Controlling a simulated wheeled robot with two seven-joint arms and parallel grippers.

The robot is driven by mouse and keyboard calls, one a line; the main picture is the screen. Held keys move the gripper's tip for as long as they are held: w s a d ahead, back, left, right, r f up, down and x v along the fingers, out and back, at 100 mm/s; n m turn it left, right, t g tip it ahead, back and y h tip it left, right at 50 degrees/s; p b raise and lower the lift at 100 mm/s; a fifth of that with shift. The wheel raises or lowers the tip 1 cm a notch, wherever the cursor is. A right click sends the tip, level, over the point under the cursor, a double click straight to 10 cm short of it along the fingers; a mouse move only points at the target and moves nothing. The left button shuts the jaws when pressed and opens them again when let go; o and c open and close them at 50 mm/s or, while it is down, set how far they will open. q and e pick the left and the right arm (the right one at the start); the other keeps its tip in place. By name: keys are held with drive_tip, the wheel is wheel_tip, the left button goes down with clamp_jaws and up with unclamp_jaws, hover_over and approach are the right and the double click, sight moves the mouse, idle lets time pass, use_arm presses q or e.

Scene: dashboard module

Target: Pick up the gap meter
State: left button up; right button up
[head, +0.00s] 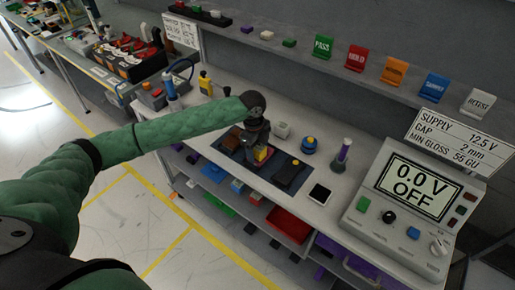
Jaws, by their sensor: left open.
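My left arm reaches in from the left over the workbench (345,170). My left gripper (250,154) points down over a dark mat at the front of the bench and is open. A small yellow and red item (262,154) shows right beside its fingers; the gripper partly hides it, and I cannot tell whether they touch. A yellow hand-held device (205,84) stands farther left on the bench. No label marks the gap meter, so I cannot tell which item it is. My right gripper is not in view.
A dark device with a yellow button (291,173) lies right of the gripper. A power supply (409,205) reading 0.0 V OFF fills the right end. A shelf (335,68) with coloured signs runs behind.

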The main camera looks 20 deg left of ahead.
use_arm(q)
drive_tip(key=shift+f, duration=0.25)
drive_tip(key=c, duration=1.2)
drive_tip(key=shift+c, duration=0.2)
drive_tip(key=shift+r, duration=0.2)
